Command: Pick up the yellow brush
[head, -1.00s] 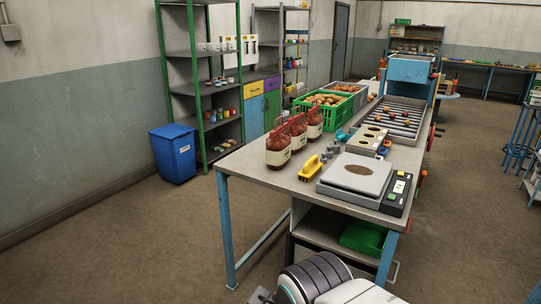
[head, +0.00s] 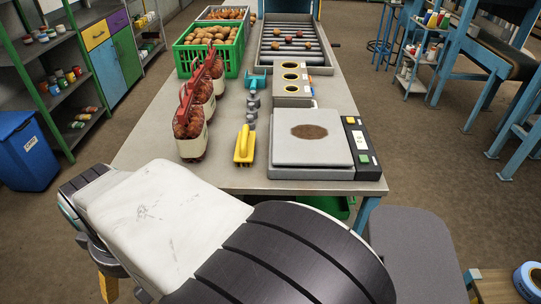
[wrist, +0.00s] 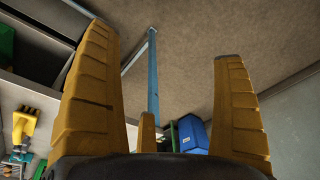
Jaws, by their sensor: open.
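The yellow brush (head: 244,146) lies on the near part of the grey table, between the netted sacks on its left and the scale on its right. It also shows at the left edge of the wrist view (wrist: 24,125), outside my fingers. My gripper (wrist: 165,45) is open and empty, its orange fingers wide apart over floor. In the head view only a bit of a finger shows at the lower left, beyond the table's near left corner and apart from the brush. My arm hides part of the table's front edge.
Three red-netted sacks (head: 190,130) stand in a row left of the brush. The scale (head: 312,157) is close on its right. Small grey weights (head: 252,100) lie behind it. A green crate (head: 183,61) stands farther back. A blue bin (head: 27,150) is on the floor at left.

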